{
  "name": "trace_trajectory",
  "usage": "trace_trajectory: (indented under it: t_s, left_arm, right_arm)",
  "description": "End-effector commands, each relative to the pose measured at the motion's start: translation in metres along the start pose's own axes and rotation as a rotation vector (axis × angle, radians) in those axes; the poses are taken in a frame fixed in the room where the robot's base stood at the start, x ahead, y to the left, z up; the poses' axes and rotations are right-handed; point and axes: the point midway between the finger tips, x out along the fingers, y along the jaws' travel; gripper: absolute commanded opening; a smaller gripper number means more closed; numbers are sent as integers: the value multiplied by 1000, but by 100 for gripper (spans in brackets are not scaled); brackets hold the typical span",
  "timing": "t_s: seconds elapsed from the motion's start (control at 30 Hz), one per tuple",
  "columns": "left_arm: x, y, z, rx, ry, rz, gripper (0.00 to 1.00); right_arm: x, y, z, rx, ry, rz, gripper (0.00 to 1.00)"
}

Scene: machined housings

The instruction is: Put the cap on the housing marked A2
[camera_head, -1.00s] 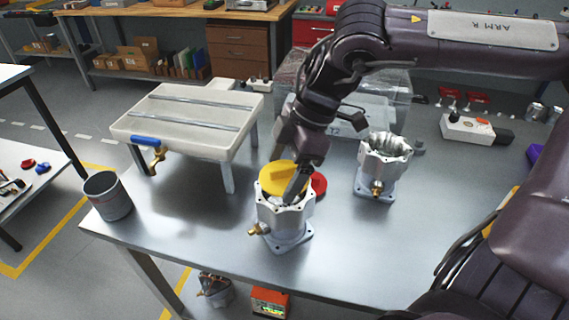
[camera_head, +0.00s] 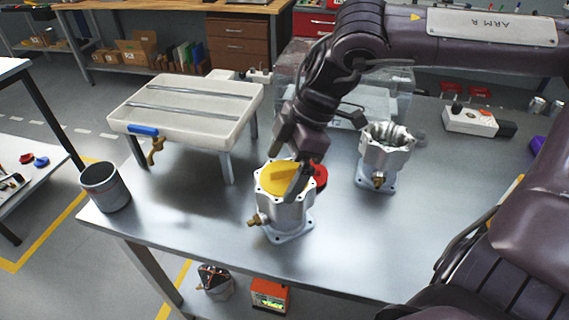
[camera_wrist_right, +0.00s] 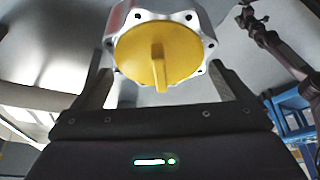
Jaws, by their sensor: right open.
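The yellow cap (camera_head: 283,178) lies in the mouth of the front housing (camera_head: 285,215), a silver body with a lobed rim and brass fitting. In the right wrist view the cap (camera_wrist_right: 158,54) looks level inside the bolt-holed rim, its raised bar facing me. My right gripper (camera_head: 290,186) is just above this housing. Its fingers are spread wide to either side of the cap, apart from it. A second silver housing (camera_head: 385,155) stands open, without a cap, to the right and behind. I cannot read a mark on either housing. My left gripper is out of view.
A red disc (camera_head: 319,177) lies behind the front housing, partly hidden. A white tray on legs (camera_head: 185,150) with a blue-handled tap stands left. A grey cup (camera_head: 104,188) is at the left table edge. A clear box (camera_head: 390,85) stands behind my arm. The front table is clear.

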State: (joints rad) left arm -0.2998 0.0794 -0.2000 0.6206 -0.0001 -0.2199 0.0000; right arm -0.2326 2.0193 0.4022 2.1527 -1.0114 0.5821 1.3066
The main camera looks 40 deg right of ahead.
Motion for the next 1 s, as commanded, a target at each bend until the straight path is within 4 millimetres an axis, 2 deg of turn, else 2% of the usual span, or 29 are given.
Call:
trace_trajectory:
  t_s: [0.07, 0.17, 0.43, 0.6, 1.0]
  left_arm:
    - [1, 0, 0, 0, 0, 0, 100]
    - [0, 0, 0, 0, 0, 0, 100]
    - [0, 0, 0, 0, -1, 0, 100]
    - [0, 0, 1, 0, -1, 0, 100]
    - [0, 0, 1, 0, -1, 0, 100]
  right_arm:
    - [2, -2, 2, 1, -5, -8, 100]
    - [-6, -1, 2, 1, -4, -4, 100]
    - [-52, 0, 0, 0, 1, 3, 100]
    - [-73, 0, 0, 0, -1, 2, 100]
    - [-78, 0, 0, 0, 0, 0, 100]
